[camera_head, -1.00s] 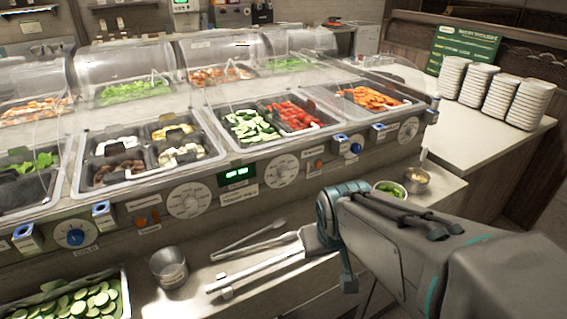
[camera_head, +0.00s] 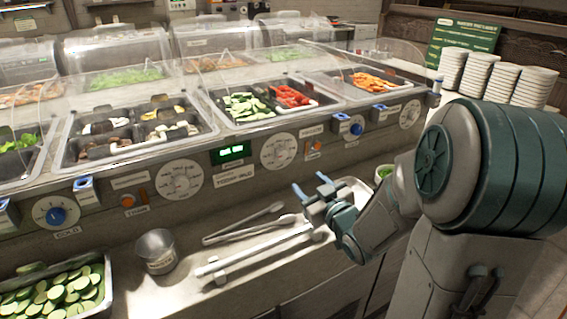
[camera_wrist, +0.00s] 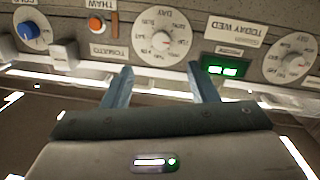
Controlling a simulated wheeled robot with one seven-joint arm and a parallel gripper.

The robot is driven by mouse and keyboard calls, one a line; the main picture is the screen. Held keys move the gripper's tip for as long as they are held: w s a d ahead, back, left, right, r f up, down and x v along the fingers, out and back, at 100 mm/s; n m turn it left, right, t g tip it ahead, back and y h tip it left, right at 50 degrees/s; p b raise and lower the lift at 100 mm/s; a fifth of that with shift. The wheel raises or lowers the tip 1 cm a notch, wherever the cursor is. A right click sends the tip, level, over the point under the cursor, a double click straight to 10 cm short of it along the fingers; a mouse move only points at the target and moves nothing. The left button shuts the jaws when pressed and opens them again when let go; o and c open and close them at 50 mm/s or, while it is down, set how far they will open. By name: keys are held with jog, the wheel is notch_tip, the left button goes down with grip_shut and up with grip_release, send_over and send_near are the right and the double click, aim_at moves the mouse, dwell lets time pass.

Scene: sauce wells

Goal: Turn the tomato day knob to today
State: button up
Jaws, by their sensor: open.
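The tomato day knob (camera_head: 279,151) is a round pale dial on the counter's front panel, right of the green display. It also shows upside down in the wrist view (camera_wrist: 162,40), where a reddish mark shows near its middle; its setting is too small to read. The tomato label (camera_wrist: 108,50) is beside it. The green display (camera_head: 231,153) has a "TODAY WED" label (camera_wrist: 236,31) in the wrist view. My gripper (camera_head: 309,182) is open and empty, in front of and below the knob. In the wrist view its blue fingers (camera_wrist: 160,68) point toward the knob, apart from it.
Another dial (camera_head: 180,180) is left of the display. An orange button (camera_head: 315,146) and a blue knob (camera_head: 355,129) are to the right. Tongs (camera_head: 245,224), a metal cup (camera_head: 156,251) and a cucumber tray (camera_head: 108,290) are on the ledge below. A clear guard (camera_head: 130,85) covers the food wells.

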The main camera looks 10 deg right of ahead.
aim_at(283, 155)
jog(key=x, duration=0.9)
jog(key=r+x, duration=0.1)
jog(key=x, duration=0.3)
jog(key=shift+w+a, duration=0.3)
jog(key=shift+c, duration=0.3)
jog(key=c, duration=0.9)
